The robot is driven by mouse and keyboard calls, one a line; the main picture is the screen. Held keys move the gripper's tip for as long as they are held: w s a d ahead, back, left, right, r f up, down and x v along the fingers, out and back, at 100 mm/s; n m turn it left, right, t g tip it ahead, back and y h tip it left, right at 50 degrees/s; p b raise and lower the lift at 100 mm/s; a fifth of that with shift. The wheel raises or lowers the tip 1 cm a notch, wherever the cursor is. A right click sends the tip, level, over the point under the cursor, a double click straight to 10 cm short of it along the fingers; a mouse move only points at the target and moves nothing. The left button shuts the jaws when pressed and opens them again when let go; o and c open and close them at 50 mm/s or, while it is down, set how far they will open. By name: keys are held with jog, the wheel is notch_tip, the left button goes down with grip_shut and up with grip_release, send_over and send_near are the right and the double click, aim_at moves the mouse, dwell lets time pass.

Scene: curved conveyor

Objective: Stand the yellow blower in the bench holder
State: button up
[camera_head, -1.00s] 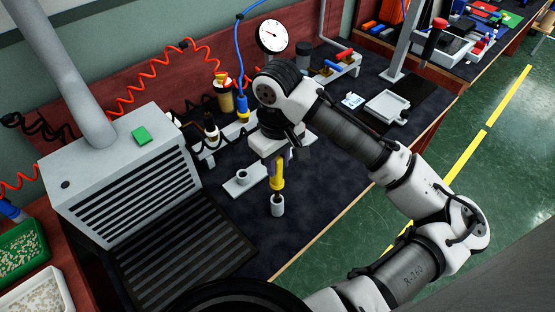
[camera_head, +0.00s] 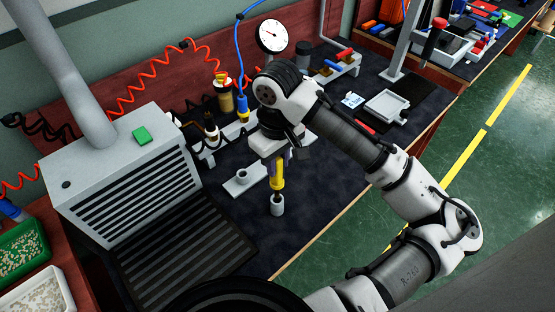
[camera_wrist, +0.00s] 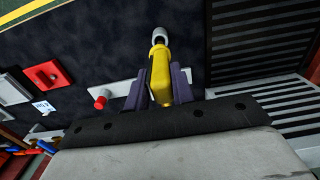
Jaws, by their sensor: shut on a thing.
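The yellow blower (camera_head: 277,176) hangs roughly upright in my gripper (camera_head: 275,160), with its grey tip (camera_head: 277,205) pointing down over the dark bench mat. My gripper is shut on the blower's body; in the wrist view the yellow blower (camera_wrist: 161,72) lies between the two dark fingers (camera_wrist: 158,85). A light grey plate with a small raised ring, which looks like the bench holder (camera_head: 243,177), lies on the mat just left of the blower. The blower is beside the ring, not in it. In the wrist view, the gripper covers part of a pale plate (camera_wrist: 118,90).
A grey vented box (camera_head: 125,175) with a dark slatted front stands at left. A tool rail (camera_head: 222,140), a pressure gauge (camera_head: 272,36) and coiled hoses line the back. A grey tray (camera_head: 387,106) lies at right. The mat in front of the blower is clear.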

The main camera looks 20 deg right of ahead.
aim_at(278, 180)
jog(key=shift+f+b, duration=2.6)
jog(key=shift+f, duration=0.95)
jog(key=o, duration=1)
jog(key=shift+o, duration=0.2)
jog(key=shift+r, duration=0.1)
notch_tip(278, 180, up, 14)
jog(key=shift+f, duration=0.2)
